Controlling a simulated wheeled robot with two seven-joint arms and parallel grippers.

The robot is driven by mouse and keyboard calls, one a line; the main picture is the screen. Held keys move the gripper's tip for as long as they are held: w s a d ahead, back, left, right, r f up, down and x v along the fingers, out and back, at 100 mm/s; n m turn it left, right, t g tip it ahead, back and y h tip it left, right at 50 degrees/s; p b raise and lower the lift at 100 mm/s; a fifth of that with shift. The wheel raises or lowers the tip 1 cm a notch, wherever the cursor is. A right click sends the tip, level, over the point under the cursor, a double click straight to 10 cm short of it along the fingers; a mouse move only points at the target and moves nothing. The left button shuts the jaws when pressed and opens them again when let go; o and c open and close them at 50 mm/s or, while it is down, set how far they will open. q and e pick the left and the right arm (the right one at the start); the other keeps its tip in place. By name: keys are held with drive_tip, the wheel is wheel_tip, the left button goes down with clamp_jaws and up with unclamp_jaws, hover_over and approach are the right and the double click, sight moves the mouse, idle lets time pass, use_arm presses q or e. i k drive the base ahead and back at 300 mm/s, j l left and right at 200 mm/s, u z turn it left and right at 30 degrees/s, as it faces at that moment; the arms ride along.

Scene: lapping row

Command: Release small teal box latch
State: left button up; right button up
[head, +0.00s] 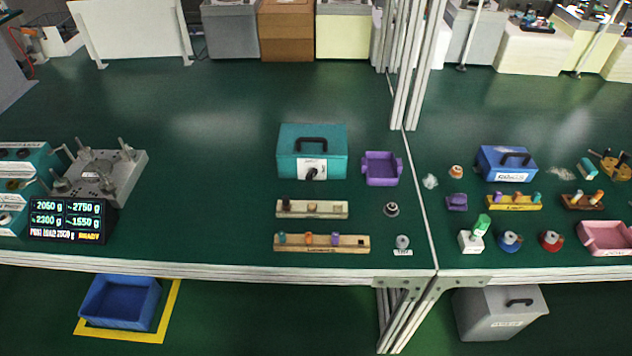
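Neither of my grippers is in the head view, and nothing touches the box.
A purple tray (381,170) stands close right of the box. Two wooden peg racks (322,243) lie in front. A scale display (66,221) and a metal fixture (103,178) stand left. Upright posts (407,80) rise behind right. The bench left of the box is clear.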

sight(312, 171)
drive_tip(key=l+u, duration=0.25)
drive_tip(key=u, duration=0.2)
drive_tip(key=l+u, duration=0.4)
drive_tip(key=k+l+u, duration=0.1)
drive_tip(key=l, duration=0.3)
drive_tip(key=k+l, duration=0.1)
drive_tip(key=l, duration=0.3)
drive_tip(key=k+l+u, duration=0.15)
drive_tip(key=l, duration=0.25)
drive_tip(key=l+u, duration=0.1)
drive_tip(key=l, duration=0.3)
drive_tip(key=k, duration=0.05)
